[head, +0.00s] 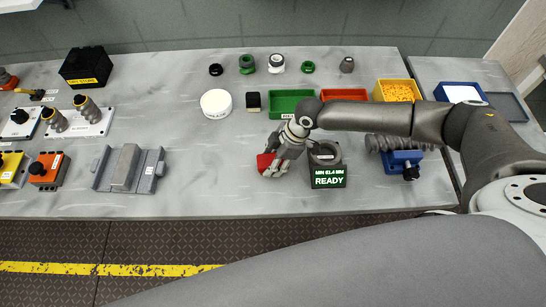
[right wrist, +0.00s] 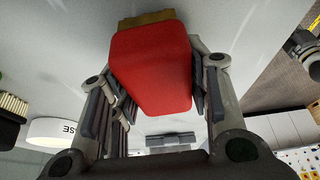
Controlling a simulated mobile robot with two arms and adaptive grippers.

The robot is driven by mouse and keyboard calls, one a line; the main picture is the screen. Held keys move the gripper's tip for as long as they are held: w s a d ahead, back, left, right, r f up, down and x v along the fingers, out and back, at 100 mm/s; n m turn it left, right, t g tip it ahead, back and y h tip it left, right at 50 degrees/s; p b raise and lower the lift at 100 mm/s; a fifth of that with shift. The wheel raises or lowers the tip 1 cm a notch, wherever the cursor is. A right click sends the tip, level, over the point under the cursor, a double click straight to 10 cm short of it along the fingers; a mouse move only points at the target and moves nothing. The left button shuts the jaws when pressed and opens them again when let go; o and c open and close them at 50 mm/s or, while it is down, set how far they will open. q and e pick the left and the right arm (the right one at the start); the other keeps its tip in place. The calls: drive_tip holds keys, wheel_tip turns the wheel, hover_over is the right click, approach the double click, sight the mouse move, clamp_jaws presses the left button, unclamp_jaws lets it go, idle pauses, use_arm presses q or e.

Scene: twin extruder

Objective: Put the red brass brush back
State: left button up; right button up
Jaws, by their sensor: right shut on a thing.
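My right gripper (head: 276,168) is shut on the red brass brush (head: 264,162) and holds it near the middle of the bench, left of the green READY block. In the right wrist view the brush (right wrist: 150,68) shows as a red block between the two fingers (right wrist: 155,85), with a brass-coloured edge at its top. I cannot tell from these views whether the brush touches the bench. My left gripper is out of view.
Behind the gripper stand a white round tub (head: 216,104), a small black brush (head: 253,102) and a green tray (head: 291,104). The READY block (head: 327,179) is close on the right. A grey cradle (head: 128,169) lies left. Bare bench lies between cradle and gripper.

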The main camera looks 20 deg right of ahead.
drive_tip(key=shift+f, duration=0.35)
drive_tip(key=o, duration=1)
drive_tip(key=shift+r, duration=0.1)
drive_tip(key=shift+d+b, duration=0.1)
drive_tip(key=shift+b, duration=0.45)
drive_tip(key=b+v, duration=0.1)
drive_tip(key=v, duration=0.2)
drive_tip(key=b+v, duration=0.1)
drive_tip(key=v, duration=0.5)
drive_tip(key=shift+s+r+b, duration=0.15)
drive_tip(key=shift+r+b, duration=0.25)
drive_tip(key=shift+r, duration=0.1)
drive_tip(key=shift+s+r, duration=0.1)
drive_tip(key=shift+r, duration=0.4)
